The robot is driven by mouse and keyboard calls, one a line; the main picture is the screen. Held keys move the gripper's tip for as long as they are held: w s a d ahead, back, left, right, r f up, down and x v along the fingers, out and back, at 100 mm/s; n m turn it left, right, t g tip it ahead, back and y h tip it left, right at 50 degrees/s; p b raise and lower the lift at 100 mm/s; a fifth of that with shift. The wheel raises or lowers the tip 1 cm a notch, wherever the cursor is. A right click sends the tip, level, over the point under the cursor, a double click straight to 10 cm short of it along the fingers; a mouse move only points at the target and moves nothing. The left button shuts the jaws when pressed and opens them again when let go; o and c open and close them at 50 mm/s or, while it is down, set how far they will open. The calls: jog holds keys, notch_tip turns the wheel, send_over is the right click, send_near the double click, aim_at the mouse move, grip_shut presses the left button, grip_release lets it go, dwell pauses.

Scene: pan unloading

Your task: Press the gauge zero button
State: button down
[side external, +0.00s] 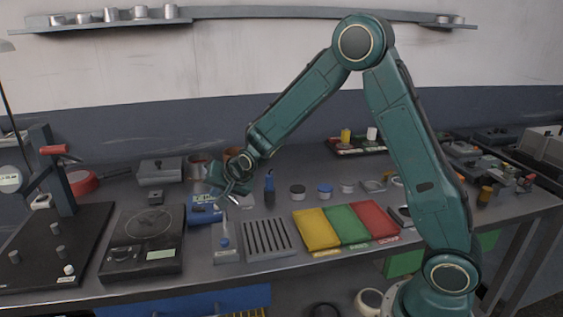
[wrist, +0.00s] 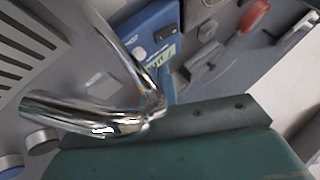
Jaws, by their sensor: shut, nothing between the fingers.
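A blue box-shaped device (side external: 203,213) lies on the bench just below and left of my gripper (side external: 234,198) in the side view. In the wrist view the blue device (wrist: 150,28) shows dark buttons (wrist: 165,33) and a small pale-green display (wrist: 158,58). I cannot read which button is the zero button. My gripper (wrist: 156,106) shows as shiny metal fingers brought together, with nothing between them. The fingertips appear close to the device's end; I cannot tell their height above it or see any contact.
A small stand with a blue-based upright piece (side external: 225,243) and a slotted grey block (side external: 268,238) stand in front. A dark scale (side external: 125,257) and a press with a round dial (side external: 10,181) are left. Yellow, green and red trays (side external: 345,229) lie right; small lidded jars (side external: 298,191) stand behind.

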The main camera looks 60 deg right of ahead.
jog(key=shift+w+d+r, duration=0.1)
jog(key=shift+r, duration=0.95)
jog(key=s+a+r+n+g, duration=0.1)
jog(key=s+r+n, duration=0.2)
jog(key=s+r, duration=0.45)
jog(key=s+a+r+n, duration=0.15)
jog(key=s+r, duration=0.25)
jog(key=s, duration=0.6)
jog(key=s+a+n+g+y, duration=0.1)
jog(key=s+n, duration=0.5)
jog(key=s, duration=1.3)
jog(key=shift+r+g, duration=0.4)
jog(key=shift+g, duration=0.2)
jog(key=shift+w+a, duration=0.1)
